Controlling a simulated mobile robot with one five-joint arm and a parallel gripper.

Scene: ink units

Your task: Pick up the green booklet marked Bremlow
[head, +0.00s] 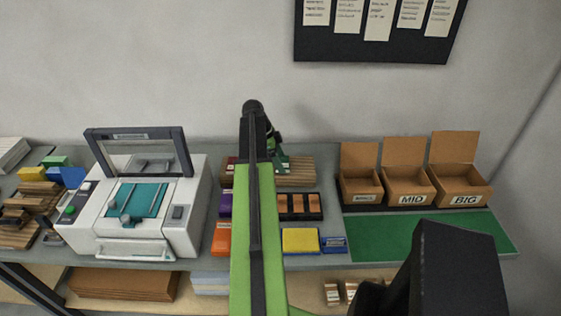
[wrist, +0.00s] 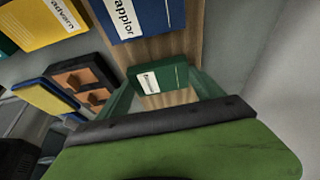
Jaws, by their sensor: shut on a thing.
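A dark green booklet (wrist: 172,77) with a white label sits between the two green fingers of my gripper (wrist: 160,92) in the wrist view. The fingers are shut on it. Its label is too small to read for certain. In the head view my gripper (head: 276,158) is at the back of the table, by the wooden rack (head: 302,172). A bit of green shows there beside it, and my arm hides much of the rest. In the wrist view wood shows behind and below the booklet; I cannot tell whether it is clear of the rack.
A blue booklet (wrist: 145,14) and a yellow booklet (wrist: 42,18) lie near the held one. A white machine (head: 140,205) stands left. Labelled cardboard boxes (head: 408,185) stand right behind a bare green mat (head: 430,232). A dark tray (head: 300,206) lies in front of the rack.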

